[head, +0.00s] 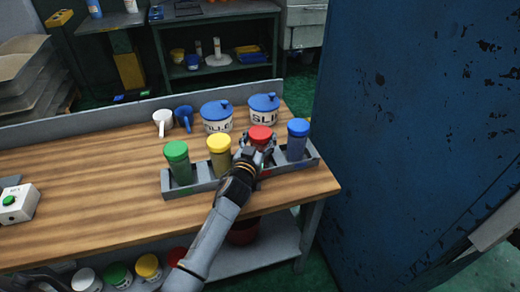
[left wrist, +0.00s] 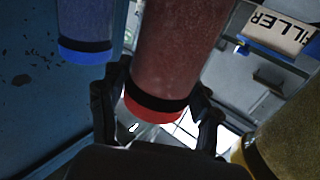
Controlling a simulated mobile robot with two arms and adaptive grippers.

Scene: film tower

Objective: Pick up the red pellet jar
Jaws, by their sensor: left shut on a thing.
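The red pellet jar (head: 261,133) stands in the grey rack (head: 203,186) on the wooden workbench, between the yellow jar (head: 220,155) and the blue jar (head: 297,140). The green jar (head: 178,162) is at the rack's left end. My left gripper (head: 257,152) is shut around the red jar and hides most of its body in the head view. In the left wrist view the red jar (left wrist: 175,55) is between the two fingers (left wrist: 155,108), its red lid showing. I cannot tell whether its base is clear of the rack.
Two white tubs with blue lids (head: 216,116) stand behind the rack, with white (head: 162,122) and blue scoops (head: 184,118) beside them. A blue cabinet (head: 420,140) rises close on the right. The bench's left middle is clear, apart from a white button box (head: 18,204).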

